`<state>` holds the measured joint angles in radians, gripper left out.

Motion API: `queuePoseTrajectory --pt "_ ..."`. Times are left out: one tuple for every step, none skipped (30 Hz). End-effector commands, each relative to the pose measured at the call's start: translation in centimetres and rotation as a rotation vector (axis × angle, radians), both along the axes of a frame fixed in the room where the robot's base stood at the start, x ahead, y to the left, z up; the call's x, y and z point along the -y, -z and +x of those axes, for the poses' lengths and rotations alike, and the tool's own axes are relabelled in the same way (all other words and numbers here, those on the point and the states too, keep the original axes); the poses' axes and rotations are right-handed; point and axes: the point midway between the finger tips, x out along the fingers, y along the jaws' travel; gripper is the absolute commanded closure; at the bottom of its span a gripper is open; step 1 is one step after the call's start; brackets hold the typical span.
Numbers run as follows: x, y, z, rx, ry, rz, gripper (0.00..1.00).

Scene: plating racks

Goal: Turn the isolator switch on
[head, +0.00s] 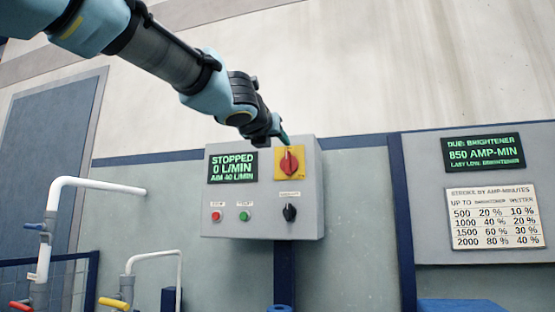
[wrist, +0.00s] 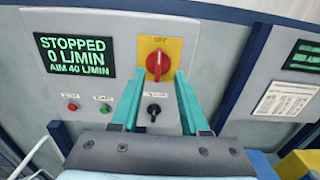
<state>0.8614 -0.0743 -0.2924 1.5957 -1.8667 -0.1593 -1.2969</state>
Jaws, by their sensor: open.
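The isolator switch is a red rotary handle (head: 289,163) on a yellow plate (head: 279,176), at the upper right of a grey control box (head: 262,226). In the wrist view the red handle (wrist: 157,65) stands roughly upright, below lettering that seems to read OFF. My gripper (wrist: 158,84) is open, its two teal fingers apart and pointing at the handle. The fingertips lie at the handle's lower left and lower right; I cannot tell whether they touch it. In the head view my gripper (head: 284,138) is at the plate's top edge, partly hidden by my wrist.
A green display (head: 233,167) reads STOPPED, 0 L/MIN, AIM 40 L/MIN. Below are a red button (head: 216,216), a green button (head: 244,215) and a black knob (head: 289,212). A display and chart board (head: 495,218) hangs right. Pipes with valves (head: 40,235) stand left.

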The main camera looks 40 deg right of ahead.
Motion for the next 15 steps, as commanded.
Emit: queuePoseTrajectory --pt "0.5 0.1 0.3 -0.005 0.0 0.0 0.55" --pt "0.8 0.1 0.5 -0.004 0.0 0.001 0.55" --pt "1.2 0.1 0.8 -0.004 0.0 0.001 0.55" --pt "1.7 0.2 1.1 -0.004 0.0 0.002 0.55" --pt "2.1 0.2 1.4 -0.004 0.0 0.002 0.55" --pt "2.8 0.2 1.8 -0.004 0.001 0.004 0.55" --pt "3.2 0.1 2.1 -0.003 0.001 0.003 0.55" --pt "3.8 0.2 2.5 -0.003 0.001 0.004 0.55" --pt "4.4 0.1 2.9 -0.002 0.001 0.003 0.55" --pt "4.9 0.2 3.2 -0.003 0.001 0.004 0.55" --pt "5.3 0.1 3.5 -0.002 0.001 0.003 0.55" --pt "5.9 0.1 3.8 -0.002 0.001 0.005 0.55" --pt "6.3 0.1 4.1 -0.001 0.001 0.004 0.55" --pt "6.7 0.2 4.3 -0.001 0.001 0.005 0.55" --pt "7.1 0.0 4.6 0.0 0.0 0.005 0.55"
